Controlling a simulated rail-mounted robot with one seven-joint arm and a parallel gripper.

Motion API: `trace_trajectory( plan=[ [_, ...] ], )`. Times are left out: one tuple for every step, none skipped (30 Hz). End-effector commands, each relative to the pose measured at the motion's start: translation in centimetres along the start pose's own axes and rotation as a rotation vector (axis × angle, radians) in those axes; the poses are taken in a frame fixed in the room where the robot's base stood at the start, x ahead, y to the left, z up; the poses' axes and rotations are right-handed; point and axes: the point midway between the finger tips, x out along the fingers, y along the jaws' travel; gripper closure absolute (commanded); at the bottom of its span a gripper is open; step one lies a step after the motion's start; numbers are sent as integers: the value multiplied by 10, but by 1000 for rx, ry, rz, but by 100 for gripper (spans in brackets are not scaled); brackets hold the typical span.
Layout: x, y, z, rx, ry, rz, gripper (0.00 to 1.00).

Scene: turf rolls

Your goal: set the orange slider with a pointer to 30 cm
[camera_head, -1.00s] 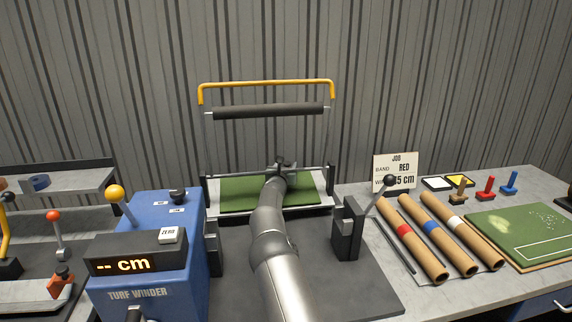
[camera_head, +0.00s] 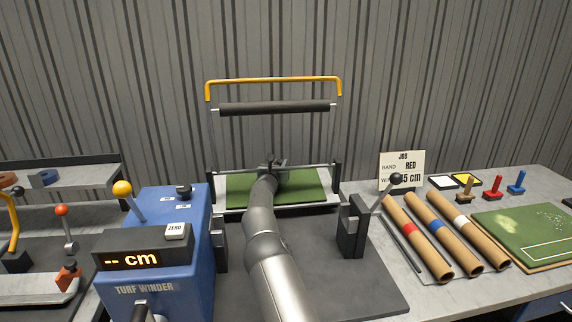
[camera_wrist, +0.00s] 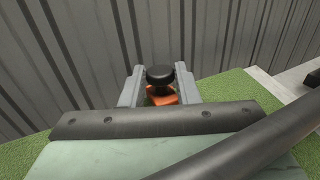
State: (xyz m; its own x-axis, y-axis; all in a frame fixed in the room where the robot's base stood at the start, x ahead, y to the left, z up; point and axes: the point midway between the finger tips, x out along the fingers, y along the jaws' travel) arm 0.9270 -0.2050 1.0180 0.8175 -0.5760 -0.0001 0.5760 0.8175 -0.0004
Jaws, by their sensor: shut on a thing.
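In the wrist view the orange slider (camera_wrist: 161,100) with a black knob (camera_wrist: 160,77) on top sits between the two grey fingers of my gripper (camera_wrist: 159,70), which is shut on it. A dark bar with screws crosses in front and hides the slider's lower part. I cannot see its pointer or any scale. In the head view my gripper (camera_head: 273,168) is over the green turf at the back of the roller frame, and my arm hides the slider there.
A thick dark bar crosses the lower right of the wrist view. A yellow-handled roller frame (camera_head: 274,107) stands over the turf (camera_head: 308,186). The blue turf winder (camera_head: 170,275) reads "-- cm". Cardboard tubes (camera_head: 443,235) and a job card (camera_head: 401,170) are at right.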

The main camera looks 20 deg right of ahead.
Motion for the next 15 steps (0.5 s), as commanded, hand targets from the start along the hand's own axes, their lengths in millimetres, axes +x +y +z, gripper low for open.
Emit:
trace_trajectory(
  plan=[
    [-1,4,0,1,0,5,100],
    [-1,4,0,1,0,6,100],
    [-1,4,0,1,0,6,100],
    [-1,4,0,2,0,6,100],
    [-2,4,0,2,0,7,100],
    [-2,5,0,2,0,7,100],
    [-2,5,0,2,0,8,64],
    [-2,5,0,2,1,8,55],
    [-2,5,0,2,1,8,49],
    [-2,5,0,2,1,7,49],
    [-1,4,0,2,1,7,49],
    [-1,4,0,2,0,6,49],
    [-1,4,0,2,0,6,49],
    [-1,3,0,2,0,5,49],
    [-1,3,0,1,0,5,49]
  ],
)
